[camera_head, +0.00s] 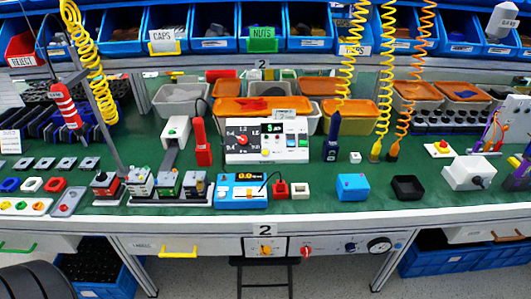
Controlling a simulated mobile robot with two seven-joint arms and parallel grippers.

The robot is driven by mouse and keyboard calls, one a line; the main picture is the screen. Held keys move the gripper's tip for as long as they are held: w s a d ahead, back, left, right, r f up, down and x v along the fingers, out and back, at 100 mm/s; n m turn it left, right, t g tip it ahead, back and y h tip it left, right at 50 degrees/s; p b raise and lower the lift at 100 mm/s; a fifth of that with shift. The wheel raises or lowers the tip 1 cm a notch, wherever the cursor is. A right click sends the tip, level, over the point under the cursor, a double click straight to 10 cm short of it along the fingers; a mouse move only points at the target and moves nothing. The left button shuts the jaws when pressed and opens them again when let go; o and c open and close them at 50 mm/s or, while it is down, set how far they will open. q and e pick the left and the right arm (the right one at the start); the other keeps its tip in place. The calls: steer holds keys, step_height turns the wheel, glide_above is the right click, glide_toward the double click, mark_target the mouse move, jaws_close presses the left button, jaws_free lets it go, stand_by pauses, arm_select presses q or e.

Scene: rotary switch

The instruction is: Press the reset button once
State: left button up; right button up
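A white panel (267,141) stands upright near the middle of the bench, with a red rotary knob (243,141), a small dark display (271,126) and a few small coloured buttons (297,138) at its right side. No legible "reset" label shows, so I cannot tell which button is the reset button. Neither of my grippers can be made out in the head view.
A blue meter (241,191) stands in front of the panel, with small devices (168,184) to its left. A blue box (352,187) and black tray (407,188) lie to the right. Coiled yellow cords (386,70) hang above. The green bench top (325,207) has free room near its front edge.

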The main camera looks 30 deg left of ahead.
arm_select(q)
jaws_close()
stand_by(0.4)
stand_by(1.1)
